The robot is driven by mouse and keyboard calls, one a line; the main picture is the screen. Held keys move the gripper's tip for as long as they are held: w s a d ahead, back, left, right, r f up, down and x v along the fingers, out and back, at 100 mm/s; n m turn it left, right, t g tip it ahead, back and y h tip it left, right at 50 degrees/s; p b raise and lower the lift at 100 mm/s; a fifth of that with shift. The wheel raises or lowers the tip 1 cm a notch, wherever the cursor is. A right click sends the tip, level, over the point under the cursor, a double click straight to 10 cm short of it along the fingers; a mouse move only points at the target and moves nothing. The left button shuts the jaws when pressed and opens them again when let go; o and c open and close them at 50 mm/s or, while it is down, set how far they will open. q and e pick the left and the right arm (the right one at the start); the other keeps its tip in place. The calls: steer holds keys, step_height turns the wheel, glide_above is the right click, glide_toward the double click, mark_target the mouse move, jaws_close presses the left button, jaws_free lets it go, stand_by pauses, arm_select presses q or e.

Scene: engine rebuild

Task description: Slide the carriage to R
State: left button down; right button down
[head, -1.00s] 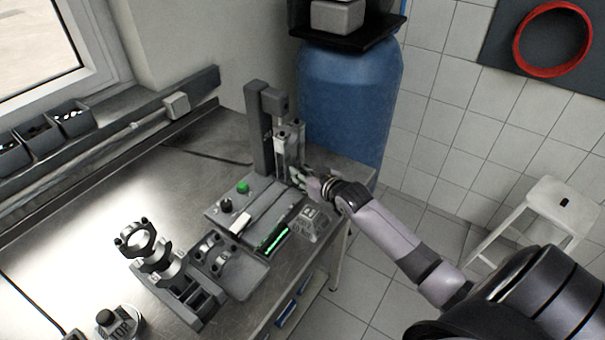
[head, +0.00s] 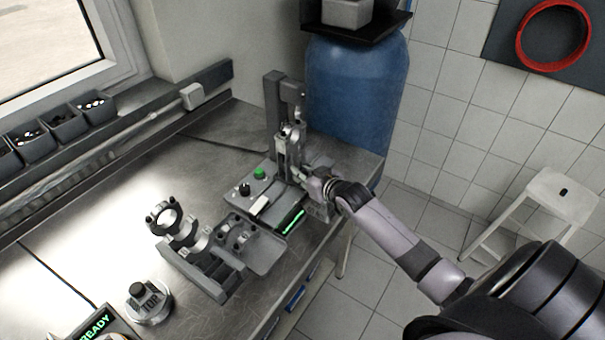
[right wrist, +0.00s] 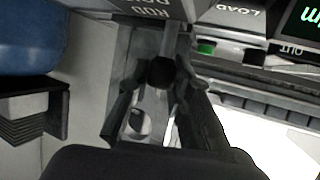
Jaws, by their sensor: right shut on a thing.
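The carriage (head: 288,152) is an upright grey metal block on the slide of the small bench machine (head: 274,100), in front of its dark post. My right gripper (head: 308,182) comes in from the right at the carriage's lower front side. In the right wrist view its two dark fingers (right wrist: 158,92) are closed around a small dark knob (right wrist: 161,72) that appears to belong to the carriage. An R mark cannot be made out in either view. My left gripper is in neither view.
A rack with metal rings (head: 190,240) stands to the left. A blue barrel (head: 358,95) is behind. Bare steel worktop lies at left.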

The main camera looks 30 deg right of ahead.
steer(key=c, duration=1.8)
jaws_free()
steer(key=shift+d, duration=0.2)
steer(key=shift+o, duration=1.8)
steer(key=shift+a, duration=0.2)
steer(key=shift+d, duration=0.1)
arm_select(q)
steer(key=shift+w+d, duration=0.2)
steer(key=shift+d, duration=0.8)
arm_select(e)
steer(key=v, duration=1.2)
steer(key=shift+f, duration=0.1)
